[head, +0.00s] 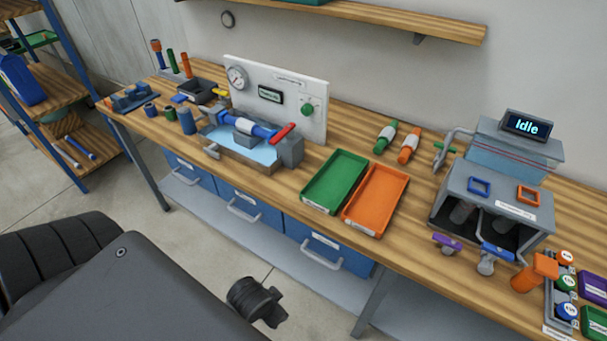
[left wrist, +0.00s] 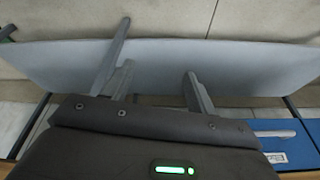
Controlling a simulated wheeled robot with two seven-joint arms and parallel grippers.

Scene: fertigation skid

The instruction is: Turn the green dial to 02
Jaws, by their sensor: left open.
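The green dial (head: 308,110) is a round knob on the right part of an upright white panel (head: 315,70) at the back of the bench. The dial's setting is too small to read. A small dark display (head: 270,94) with unreadable green text sits left of it. My left gripper (left wrist: 160,76) shows in the left wrist view with its fingers apart and nothing between them. It is over the grey lower shelf, well away from the dial. In the head view its fingers cannot be made out. My right gripper is not in view.
Blue pipework over a water tray (head: 258,152) stands before the panel. Green (head: 335,182) and orange (head: 375,198) trays lie to its right, then a grey machine (head: 497,190) whose screen reads "Idle". A wall shelf (head: 400,20) hangs above. Blue drawers (head: 328,250) sit below the bench.

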